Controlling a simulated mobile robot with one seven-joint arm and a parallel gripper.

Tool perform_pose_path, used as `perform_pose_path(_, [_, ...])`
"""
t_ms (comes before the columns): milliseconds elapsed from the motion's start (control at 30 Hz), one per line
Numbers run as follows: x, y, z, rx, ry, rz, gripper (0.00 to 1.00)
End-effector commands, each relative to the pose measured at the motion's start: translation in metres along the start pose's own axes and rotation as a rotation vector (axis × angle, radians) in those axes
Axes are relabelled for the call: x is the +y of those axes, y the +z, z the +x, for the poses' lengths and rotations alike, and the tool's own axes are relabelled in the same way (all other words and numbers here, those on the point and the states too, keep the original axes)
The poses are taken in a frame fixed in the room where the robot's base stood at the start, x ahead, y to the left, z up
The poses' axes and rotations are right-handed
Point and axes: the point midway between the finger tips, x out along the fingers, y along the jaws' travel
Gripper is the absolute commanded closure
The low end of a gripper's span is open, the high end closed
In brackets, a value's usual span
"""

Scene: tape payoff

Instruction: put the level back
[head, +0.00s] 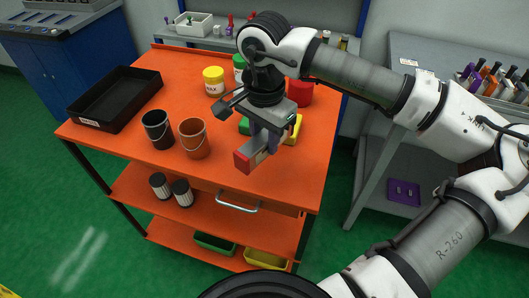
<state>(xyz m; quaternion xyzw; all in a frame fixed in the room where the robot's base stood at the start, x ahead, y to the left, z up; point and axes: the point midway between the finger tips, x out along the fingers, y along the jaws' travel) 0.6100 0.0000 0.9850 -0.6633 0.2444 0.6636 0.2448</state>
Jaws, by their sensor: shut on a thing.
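My gripper (266,138) points down over the right half of the orange cart top and is shut on a short bar with a red end and a grey side, which looks like the level (246,160). The red end faces the front left. The bar's far part is hidden behind my fingers. I cannot tell whether it touches the cart top or hangs just above it.
The orange cart (260,185) carries a black tray (92,123), a dark bucket (157,130), a brown bucket (194,139), a yellow-lidded jar (213,82) and a red container (300,92). Yellow (295,129) and green pieces sit behind my gripper. The front right top is clear.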

Motion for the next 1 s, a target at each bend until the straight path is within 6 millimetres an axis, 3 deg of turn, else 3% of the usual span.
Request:
perform_pose_path(500, [0.0, 0.0, 0.059, -0.001, -0.001, 0.0, 1.0])
perform_pose_path(933, [0.0, 0.0, 0.066, 0.001, -0.001, 0.0, 1.0])
perform_pose_path(967, [0.0, 0.0, 0.065, 0.001, 0.0, 0.0, 0.68])
perform_pose_path(1000, [0.0, 0.0, 0.064, 0.001, 0.0, 0.0, 0.63])
